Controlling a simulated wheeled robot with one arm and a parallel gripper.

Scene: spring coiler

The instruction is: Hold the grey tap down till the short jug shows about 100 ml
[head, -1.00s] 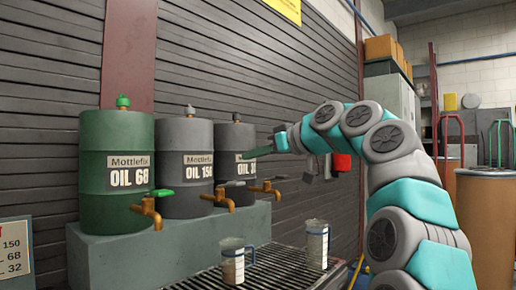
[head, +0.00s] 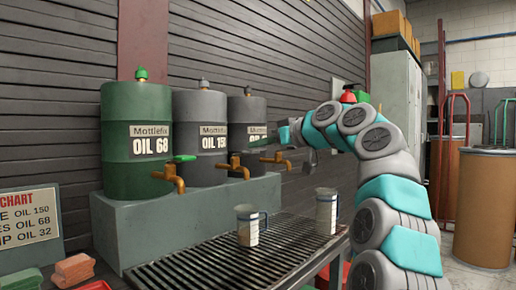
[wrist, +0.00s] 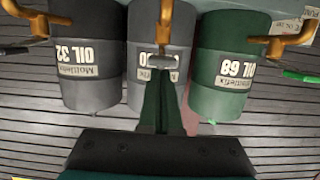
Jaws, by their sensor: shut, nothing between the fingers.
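The grey tap (head: 238,168) is the brass tap with a grey lever on the middle drum, marked OIL 150. In the wrist view, which is upside down, its grey lever (wrist: 163,62) lies just past my fingertips; I cannot tell whether they touch. My gripper (head: 258,143) is shut and empty, in front of the grey drums. Its green fingers also show in the wrist view (wrist: 162,88). The short jug (head: 247,228), clear with a handle, stands upright on the grating below the taps. Its oil level is too small to read.
A taller jug (head: 327,212) stands to its right. The green OIL 68 drum (head: 137,170) has a green-levered tap (head: 173,176). The OIL 32 drum (head: 246,112) has its own tap (head: 276,157). A chart (head: 28,216) stands at left. The front grating (head: 195,268) is clear.

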